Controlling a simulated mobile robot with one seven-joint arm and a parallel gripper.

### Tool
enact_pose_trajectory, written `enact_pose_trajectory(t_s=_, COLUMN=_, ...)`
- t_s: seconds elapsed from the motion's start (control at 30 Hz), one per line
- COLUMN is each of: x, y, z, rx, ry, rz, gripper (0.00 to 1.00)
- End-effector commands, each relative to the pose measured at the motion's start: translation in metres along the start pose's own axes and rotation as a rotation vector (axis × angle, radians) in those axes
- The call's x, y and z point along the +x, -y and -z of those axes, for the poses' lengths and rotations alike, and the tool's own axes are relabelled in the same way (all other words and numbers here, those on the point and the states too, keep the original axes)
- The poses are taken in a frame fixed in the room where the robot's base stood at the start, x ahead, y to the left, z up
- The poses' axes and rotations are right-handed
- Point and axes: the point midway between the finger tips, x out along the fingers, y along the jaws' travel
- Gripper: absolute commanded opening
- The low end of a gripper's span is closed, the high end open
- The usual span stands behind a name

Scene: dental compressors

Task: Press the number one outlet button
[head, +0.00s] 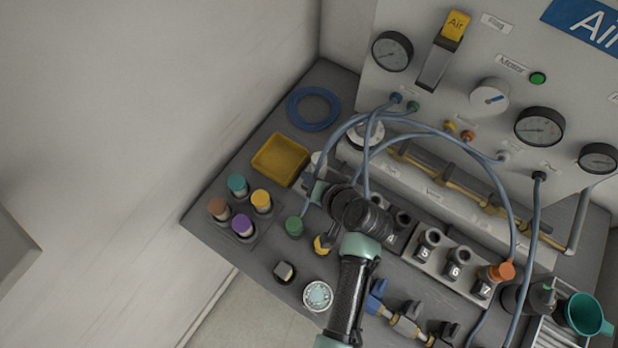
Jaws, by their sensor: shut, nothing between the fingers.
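A row of numbered outlets stands along the grey bench, with labels 4 (391,239), 5 (425,252), 6 (455,270) and 7 (485,291) readable in the head view. An orange fitting (502,271) sits at outlet 7. I cannot make out the number one outlet or its button; the left end of the row is covered by my wrist and gripper. My gripper (312,186) is shut and empty, over that left end, right of the yellow tray. I cannot tell whether it touches anything.
Blue hoses (440,131) arch from the panel across the outlets. A yellow tray (280,159), a blue ring (314,109) and several coloured caps (237,185) lie left.

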Motion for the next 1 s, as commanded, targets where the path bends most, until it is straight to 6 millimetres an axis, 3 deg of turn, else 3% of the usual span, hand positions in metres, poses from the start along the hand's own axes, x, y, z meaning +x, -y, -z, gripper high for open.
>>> enact_pose_trajectory(t_s=1.0, x=0.0061, y=-0.0044, z=-0.0043, rx=0.0, ry=0.0, rz=0.0, gripper=0.0)
